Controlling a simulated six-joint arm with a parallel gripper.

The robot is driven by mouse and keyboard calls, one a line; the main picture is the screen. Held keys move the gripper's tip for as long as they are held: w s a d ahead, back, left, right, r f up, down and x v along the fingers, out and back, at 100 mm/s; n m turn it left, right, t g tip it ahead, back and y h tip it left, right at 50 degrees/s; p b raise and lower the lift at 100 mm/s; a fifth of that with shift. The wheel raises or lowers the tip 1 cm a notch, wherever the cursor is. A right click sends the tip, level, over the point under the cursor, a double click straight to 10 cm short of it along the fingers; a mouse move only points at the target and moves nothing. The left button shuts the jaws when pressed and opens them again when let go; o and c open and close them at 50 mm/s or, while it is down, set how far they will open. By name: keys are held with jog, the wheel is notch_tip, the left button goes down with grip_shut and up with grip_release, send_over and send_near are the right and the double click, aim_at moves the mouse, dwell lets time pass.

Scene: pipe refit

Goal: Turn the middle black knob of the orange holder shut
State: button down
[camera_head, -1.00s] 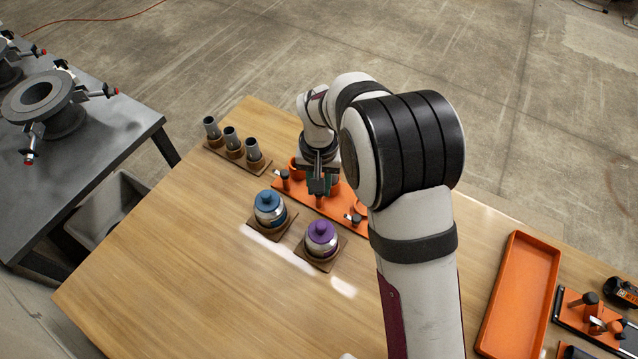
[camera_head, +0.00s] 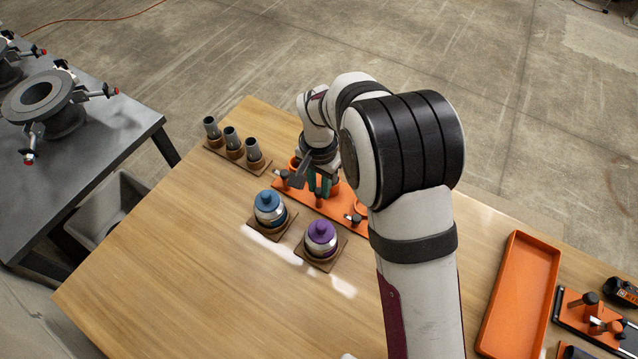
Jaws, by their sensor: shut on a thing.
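The orange holder (camera_head: 345,220) lies on the wooden table, partly covered by my arm and gripper. A black knob (camera_head: 284,174) shows at its left end and another (camera_head: 356,219) at its right end. My gripper (camera_head: 319,196) points down over the middle of the holder, with its greenish fingers at the middle knob. It is shut on the middle black knob, which is mostly hidden between and behind the fingers.
A blue-lidded pot (camera_head: 268,204) and a purple-lidded pot (camera_head: 320,235) stand on brown bases close in front of the holder. Several grey tubes (camera_head: 232,140) stand in a rack at the left. An orange tray (camera_head: 520,290) lies at the right. The table's front left is clear.

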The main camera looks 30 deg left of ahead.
aim_at(320, 191)
jog(key=c, duration=0.7)
grip_release()
jog(key=shift+r, duration=0.1)
notch_tip(320, 191, up, 16)
jog(key=shift+f, duration=0.2)
jog(key=shift+d, duration=0.1)
jog(key=s+d+r+m, duration=0.1)
jog(key=s+d, duration=0.2)
jog(key=d, duration=0.5)
jog(key=s+d+r+m+y, duration=0.1)
jog(key=s+d, duration=0.2)
jog(key=d, duration=0.4)
jog(key=s+d+r+m, duration=0.2)
jog(key=s+d, duration=0.1)
jog(key=d, duration=0.5)
jog(key=shift+m+y, duration=0.4)
jog(key=shift+m, duration=0.3)
jog(key=s+d+f, duration=0.1)
jog(key=s, duration=0.2)
jog(key=s+d+f, duration=0.2)
jog(key=s, duration=0.1)
jog(key=s+d+f, duration=0.1)
jog(key=s+d, duration=0.1)
jog(key=s, duration=0.1)
jog(key=shift+s+f, duration=0.15)
jog(key=shift+s, duration=0.1)
